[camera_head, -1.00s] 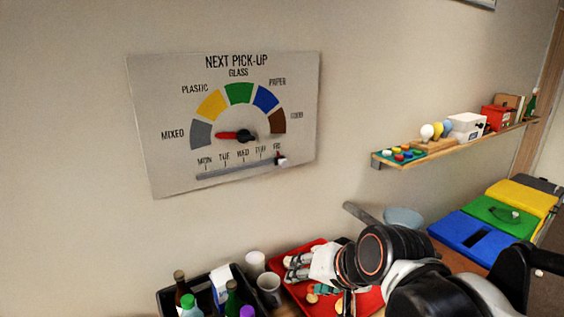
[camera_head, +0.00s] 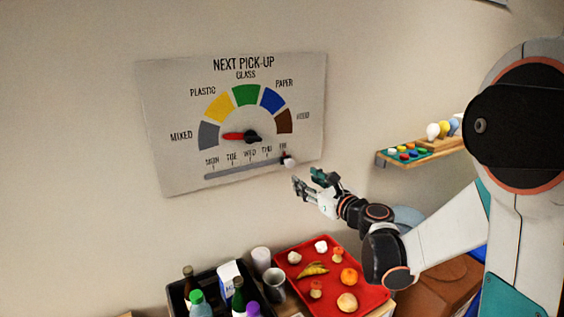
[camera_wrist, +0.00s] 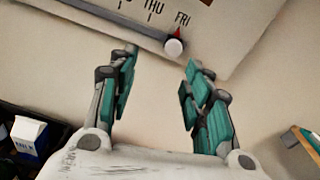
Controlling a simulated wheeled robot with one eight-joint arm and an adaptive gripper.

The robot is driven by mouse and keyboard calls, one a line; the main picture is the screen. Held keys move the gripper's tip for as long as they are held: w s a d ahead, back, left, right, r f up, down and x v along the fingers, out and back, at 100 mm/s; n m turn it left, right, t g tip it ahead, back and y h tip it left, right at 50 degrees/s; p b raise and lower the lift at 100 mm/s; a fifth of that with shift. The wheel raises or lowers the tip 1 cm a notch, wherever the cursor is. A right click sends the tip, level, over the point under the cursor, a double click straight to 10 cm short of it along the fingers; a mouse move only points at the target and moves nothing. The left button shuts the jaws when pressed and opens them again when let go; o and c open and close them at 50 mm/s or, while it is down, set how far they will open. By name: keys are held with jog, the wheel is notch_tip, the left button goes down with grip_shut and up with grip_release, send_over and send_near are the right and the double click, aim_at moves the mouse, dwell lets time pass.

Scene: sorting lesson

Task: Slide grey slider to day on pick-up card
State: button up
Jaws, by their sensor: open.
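The pick-up card (camera_head: 175,130) is a pale board on the wall with a coloured dial and a day track (camera_head: 235,170) running from MON to FRI. The grey slider (camera_head: 290,161), a pale round knob with a red marker, sits at the FRI end; it also shows in the wrist view (camera_wrist: 174,48). The dial's red pointer (camera_head: 234,136) points left toward MIXED. My gripper (camera_head: 306,178) is open and empty, just below and right of the slider. In the wrist view its fingers (camera_wrist: 160,72) are spread, with the knob ahead between them, apart from both.
Below the card are a red tray (camera_head: 372,300) with food pieces, a black crate (camera_head: 178,299) with bottles and a carton, and two cups (camera_head: 274,284). A wall shelf (camera_head: 385,160) holds bulbs and coloured buttons at right. The wall around the card is clear.

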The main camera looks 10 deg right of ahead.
aim_at(291, 164)
jog(key=w, duration=0.4)
jog(key=w+a+m+b, duration=0.1)
jog(key=w, duration=0.4)
jog(key=w+a+m, duration=0.1)
jog(key=w, duration=0.4)
jog(key=shift+a+f+t, duration=0.15)
jog(key=shift+a+t, duration=0.05)
jog(key=shift+t, duration=0.2)
jog(key=shift+c, duration=0.5)
grip_shut()
